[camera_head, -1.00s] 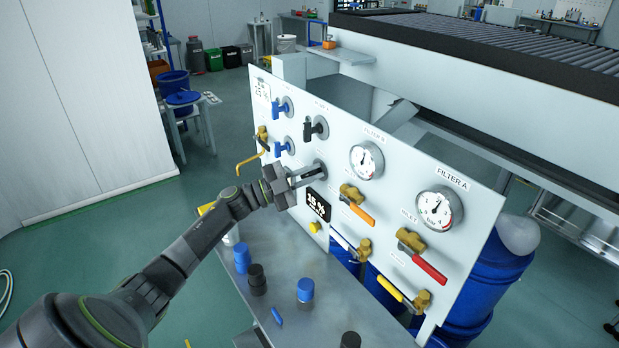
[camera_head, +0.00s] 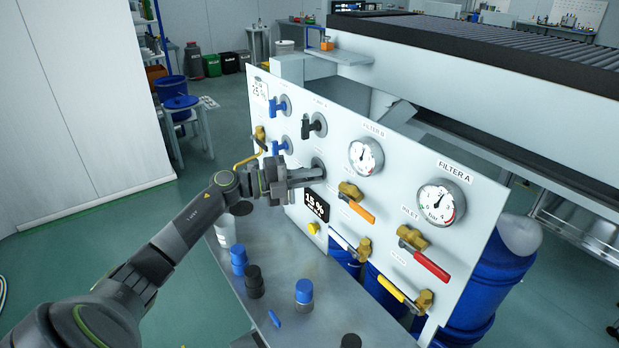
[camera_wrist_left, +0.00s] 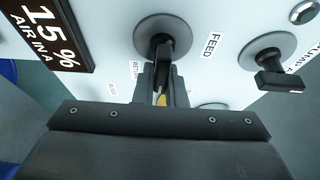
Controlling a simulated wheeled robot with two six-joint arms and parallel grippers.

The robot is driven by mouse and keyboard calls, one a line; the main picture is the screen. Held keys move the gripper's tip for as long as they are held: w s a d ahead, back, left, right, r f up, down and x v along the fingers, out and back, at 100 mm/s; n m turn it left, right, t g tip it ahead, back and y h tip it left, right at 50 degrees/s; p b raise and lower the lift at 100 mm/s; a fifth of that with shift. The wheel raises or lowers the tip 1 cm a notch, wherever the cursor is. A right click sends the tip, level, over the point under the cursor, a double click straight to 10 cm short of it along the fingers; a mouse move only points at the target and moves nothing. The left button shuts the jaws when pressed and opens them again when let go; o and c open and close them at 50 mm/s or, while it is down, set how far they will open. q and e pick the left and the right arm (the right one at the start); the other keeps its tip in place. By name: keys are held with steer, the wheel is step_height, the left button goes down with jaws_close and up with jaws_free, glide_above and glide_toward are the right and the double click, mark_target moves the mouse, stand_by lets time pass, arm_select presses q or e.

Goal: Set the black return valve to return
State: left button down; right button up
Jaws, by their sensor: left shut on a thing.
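The black return valve shows in the left wrist view as a round grey base (camera_wrist_left: 163,32) with a black handle (camera_wrist_left: 162,62) between my fingers. My left gripper (camera_wrist_left: 161,85) is shut on that handle. In the head view my left gripper (camera_head: 312,174) reaches the panel (camera_head: 385,205) just left of and above the 15 % display, and hides most of the valve; only part of its round base (camera_head: 319,164) shows. A small label near the handle is partly covered by my fingers, with "FEED" printed on the other side. My right gripper is not in view.
Another black valve (camera_head: 313,125) sits above on the panel, with blue valves (camera_head: 281,147) to the left. Gauges (camera_head: 440,203) and brass valves with coloured levers (camera_head: 427,263) are to the right. Several capped bottles (camera_head: 304,291) stand on the bench (camera_head: 282,262) below.

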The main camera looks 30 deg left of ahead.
arm_select(q)
steer(key=shift+f, duration=0.1)
stand_by(0.4)
steer(key=c, duration=1.5)
jaws_free()
steer(key=shift+s+a, duration=0.15)
steer(key=shift+a, duration=0.05)
steer(key=shift+b+v, duration=1.95)
steer(key=shift+v, duration=6.5)
